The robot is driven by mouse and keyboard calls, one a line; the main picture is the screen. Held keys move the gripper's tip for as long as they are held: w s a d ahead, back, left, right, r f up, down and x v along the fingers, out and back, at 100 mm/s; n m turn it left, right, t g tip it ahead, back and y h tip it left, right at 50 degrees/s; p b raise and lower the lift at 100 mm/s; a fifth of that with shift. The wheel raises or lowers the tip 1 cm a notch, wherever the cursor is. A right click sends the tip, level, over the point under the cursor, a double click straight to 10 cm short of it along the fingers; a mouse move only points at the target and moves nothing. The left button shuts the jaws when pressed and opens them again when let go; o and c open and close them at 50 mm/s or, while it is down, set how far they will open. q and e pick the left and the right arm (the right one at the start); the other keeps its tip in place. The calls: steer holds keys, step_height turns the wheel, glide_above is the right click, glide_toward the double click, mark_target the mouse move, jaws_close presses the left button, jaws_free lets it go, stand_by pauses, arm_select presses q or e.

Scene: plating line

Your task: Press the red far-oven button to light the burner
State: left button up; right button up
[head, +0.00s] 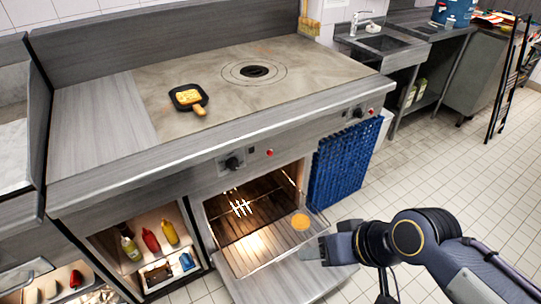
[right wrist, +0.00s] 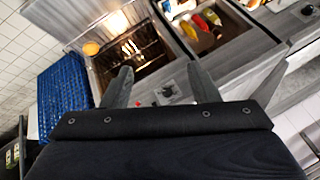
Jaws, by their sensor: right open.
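Two red buttons show on the stove's front panel in the head view. One red button (head: 371,111) is at the far right end, beside a dark knob (head: 357,113). The other red button (head: 269,152) is nearer, above the open oven and right of another knob (head: 233,163). My right gripper (head: 335,247) is low in front of the open oven, apart from both buttons. In the right wrist view its two fingers (right wrist: 158,78) are spread with nothing held between them. A red spot (right wrist: 138,103) shows there between the fingers, partly hidden by the gripper body. My left gripper is not in view.
The open oven (head: 250,205) has a rack pulled out with a round orange item (head: 300,222) on it. A blue grid (head: 343,163) hangs right of it. A small black pan (head: 187,97) with food sits on the stove top.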

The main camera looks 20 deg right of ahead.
jaws_close()
stand_by(1.7)
